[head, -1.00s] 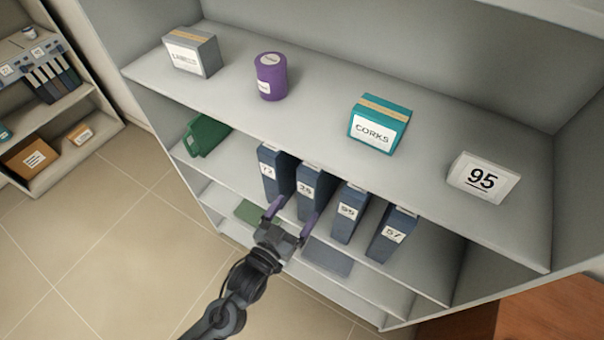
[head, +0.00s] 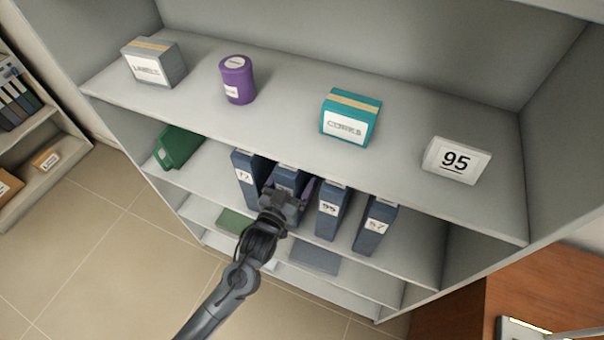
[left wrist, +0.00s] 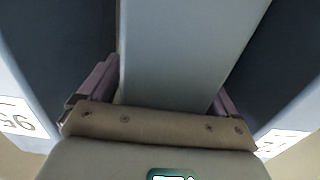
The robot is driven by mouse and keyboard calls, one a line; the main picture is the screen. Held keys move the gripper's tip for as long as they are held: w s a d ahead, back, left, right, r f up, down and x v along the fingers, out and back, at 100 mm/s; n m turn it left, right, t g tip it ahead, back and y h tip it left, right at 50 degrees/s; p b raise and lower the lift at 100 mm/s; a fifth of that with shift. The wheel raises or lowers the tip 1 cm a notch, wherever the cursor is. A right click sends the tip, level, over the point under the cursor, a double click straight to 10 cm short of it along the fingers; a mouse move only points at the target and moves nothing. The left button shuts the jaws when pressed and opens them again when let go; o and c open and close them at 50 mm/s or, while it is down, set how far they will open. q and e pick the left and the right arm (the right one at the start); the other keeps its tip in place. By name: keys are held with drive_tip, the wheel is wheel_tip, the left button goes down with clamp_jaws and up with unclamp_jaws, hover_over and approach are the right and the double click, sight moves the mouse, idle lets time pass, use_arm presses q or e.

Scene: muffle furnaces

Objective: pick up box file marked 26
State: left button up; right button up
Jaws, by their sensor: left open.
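The box file marked 26 (head: 287,178) is a dark blue upright file on the middle shelf, second from the left in its row. Its label is hidden behind my left gripper (head: 289,188) in the head view. The left gripper is open, with its purple fingers on either side of the file. In the left wrist view the file (left wrist: 185,50) stands between the two fingers (left wrist: 163,95), and the palm is close to its front. I cannot tell whether the fingers touch it. My right gripper is not in view.
File 72 (head: 246,180) stands close on the left, and files 95 (head: 330,212) and 57 (head: 374,228) on the right. The upper shelf (head: 285,110) overhangs the row and holds several items. A green object (head: 178,147) lies farther left.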

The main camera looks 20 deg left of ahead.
use_arm(q)
drive_tip(key=shift+w, duration=0.25)
drive_tip(key=c, duration=1.2)
drive_tip(key=shift+c, duration=0.7)
drive_tip(key=shift+r, duration=0.2)
